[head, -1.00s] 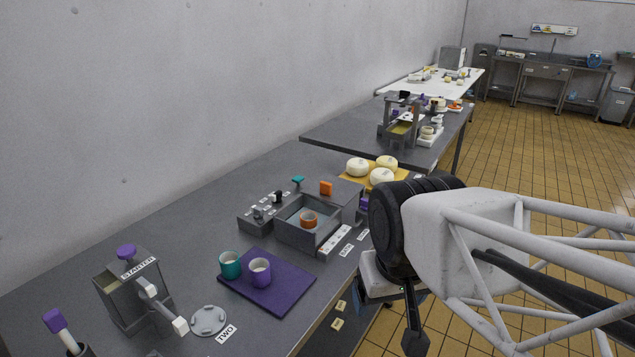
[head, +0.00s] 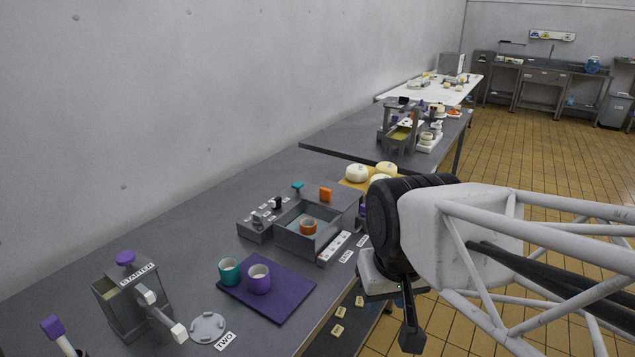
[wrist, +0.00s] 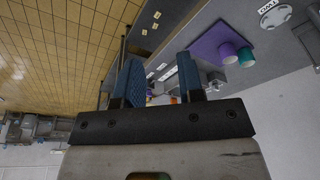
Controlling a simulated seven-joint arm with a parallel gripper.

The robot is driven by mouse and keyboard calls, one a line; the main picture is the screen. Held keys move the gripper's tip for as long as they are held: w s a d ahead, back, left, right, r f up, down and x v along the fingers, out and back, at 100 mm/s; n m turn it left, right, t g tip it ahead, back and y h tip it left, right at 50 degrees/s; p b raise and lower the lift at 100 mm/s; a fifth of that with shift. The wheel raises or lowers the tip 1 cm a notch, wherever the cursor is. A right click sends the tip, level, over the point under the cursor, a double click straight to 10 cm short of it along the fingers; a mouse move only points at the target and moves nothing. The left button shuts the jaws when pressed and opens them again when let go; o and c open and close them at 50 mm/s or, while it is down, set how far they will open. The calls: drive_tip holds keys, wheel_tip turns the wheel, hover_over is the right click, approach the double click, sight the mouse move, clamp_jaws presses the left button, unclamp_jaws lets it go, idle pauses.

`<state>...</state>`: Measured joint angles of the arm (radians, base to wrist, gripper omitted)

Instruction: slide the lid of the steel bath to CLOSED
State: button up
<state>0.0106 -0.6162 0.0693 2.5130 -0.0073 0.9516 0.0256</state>
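The steel bath appears to be the grey rectangular box (head: 292,242) in the middle of the near table in the head view. Its top is open at the near left, and an orange cup (head: 308,226) shows inside. A grey slab (head: 345,198) with an orange handle (head: 325,194) lies at its far right and looks like the lid, slid back.
A purple mat (head: 268,291) with a teal cup (head: 229,271) and a purple cup (head: 258,279) lies in front of the bath. A grey block (head: 254,231) with small knobs stands left of it. White rounds (head: 356,173) sit behind. A STARTER vat (head: 125,309) stands near left.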

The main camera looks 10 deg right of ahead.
drive_tip(key=shift+m, duration=0.3)
drive_tip(key=w, duration=0.1)
drive_tip(key=w+r, duration=0.2)
drive_tip(key=w, duration=0.1)
drive_tip(key=shift+d+r, duration=0.1)
drive_tip(key=shift+d, duration=0.05)
clamp_jaws()
drive_tip(key=w+d+r+m+g+y, duration=0.1)
drive_tip(key=w+d+r+m+g, duration=0.15)
drive_tip(key=w, duration=1.15)
drive_tip(key=w+d+r+m+g, duration=0.1)
drive_tip(key=w+r, duration=0.3)
drive_tip(key=w, duration=1)
drive_tip(key=w+d+f+m, duration=0.1)
drive_tip(key=w+d+f, duration=0.2)
drive_tip(key=w, duration=0.7)
drive_tip(key=w+d+f+m+g+y, duration=0.1)
drive_tip(key=w+d+f+m, duration=0.1)
drive_tip(key=w, duration=0.8)
drive_tip(key=w+d+f+m+g+y, duration=0.1)
drive_tip(key=w+d+f, duration=0.3)
drive_tip(key=w, duration=0.7)
wheel_tip(320, 180, down, 2)
drive_tip(key=shift+f, duration=0.15)
drive_tip(key=shift+m, duration=0.25)
